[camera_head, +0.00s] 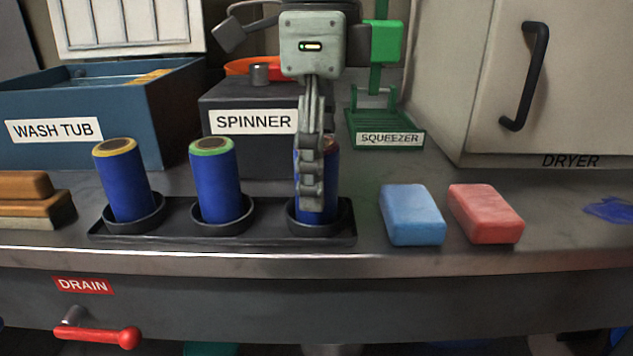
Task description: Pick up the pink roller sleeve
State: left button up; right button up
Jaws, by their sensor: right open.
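Three blue roller sleeves stand in cups of a black tray (270,240) on the bench. The left sleeve (127,185) has a yellow top rim and the middle sleeve (216,185) a green one. The right sleeve (333,185) is mostly hidden behind my right gripper (311,190); a bit of reddish rim shows, which may be the pink one. My right gripper points down, open, its fingers seen edge-on in front of this sleeve. Whether they touch it I cannot tell. My left gripper is not in view.
A blue sponge (411,215) and a red sponge (486,213) lie right of the tray. Behind stand the wash tub (140,110), spinner (235,150), green squeezer (385,130) and dryer (480,80). Wooden blocks (30,200) lie at left.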

jog(key=c, duration=1.2)
jog(key=shift+r, duration=0.1)
